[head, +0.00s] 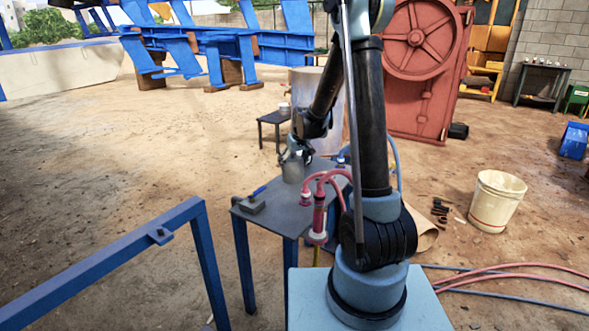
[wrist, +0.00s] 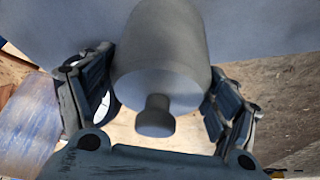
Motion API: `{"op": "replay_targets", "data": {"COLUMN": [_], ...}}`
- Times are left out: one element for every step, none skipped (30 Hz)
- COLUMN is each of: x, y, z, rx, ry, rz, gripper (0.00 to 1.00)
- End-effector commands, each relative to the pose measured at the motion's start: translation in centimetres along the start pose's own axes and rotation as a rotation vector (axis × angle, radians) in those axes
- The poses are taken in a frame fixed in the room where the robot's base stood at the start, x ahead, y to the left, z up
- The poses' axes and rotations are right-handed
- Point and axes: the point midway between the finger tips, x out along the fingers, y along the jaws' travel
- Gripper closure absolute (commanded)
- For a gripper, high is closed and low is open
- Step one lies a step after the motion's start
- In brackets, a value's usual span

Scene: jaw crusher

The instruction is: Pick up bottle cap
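The bottle cap (wrist: 156,116) is a small dark grey knob on the end of a grey cylindrical bottle (wrist: 163,60) in the wrist view. My gripper (wrist: 157,100) is open, with one finger on each side of the cap and clear gaps between fingers and cap. In the head view the grey bottle (head: 293,168) stands upright on a small dark table (head: 290,216) with blue legs. My gripper (head: 303,150) is at its top, pointing down. The cap is too small and too covered by the gripper to make out in the head view.
A small grey block with a blue item (head: 254,203) lies at the table's left. Red hoses with a fitting (head: 319,215) are at its front right. A blue rail (head: 110,255) stands front left. A white bucket (head: 495,203) stands right. Open floor lies left.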

Motion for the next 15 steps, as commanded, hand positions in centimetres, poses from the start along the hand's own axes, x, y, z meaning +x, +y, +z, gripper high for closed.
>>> {"op": "replay_targets", "data": {"x": [0.01,0.0,0.0,-0.01,-0.01,-0.01,-0.01,-0.01,-0.02,-0.04,-0.1,-0.23,-0.37,-0.57,-0.92], "y": [-0.01,-0.01,-0.01,0.0,0.0,0.01,0.01,0.01,0.01,0.01,0.02,0.02,0.02,0.02,0.02], "z": [0.02,0.02,0.02,0.02,0.02,0.02,0.02,0.02,0.02,0.01,-0.01,-0.06,-0.12,-0.2,-0.33], "rx": [0.0,0.0,0.0,0.0,0.0,0.0,0.0,0.0,0.0,0.001,0.001,0.001,0.001,0.001,0.001], "ry": [0.0,0.0,0.0,0.0,0.0,0.0,0.0,0.0,0.0,0.0,0.0,0.0,0.0,0.0,0.0], "rz": [0.0,0.0,0.0,0.0,0.0,0.0,0.0,0.0,0.0,0.0,0.0,0.0,0.0,0.0,0.0], "gripper": [0.48,0.53,0.53,0.53,0.53,0.53,0.53,0.53,0.53,0.53,0.53,0.53,0.53,0.53,0.53]}}
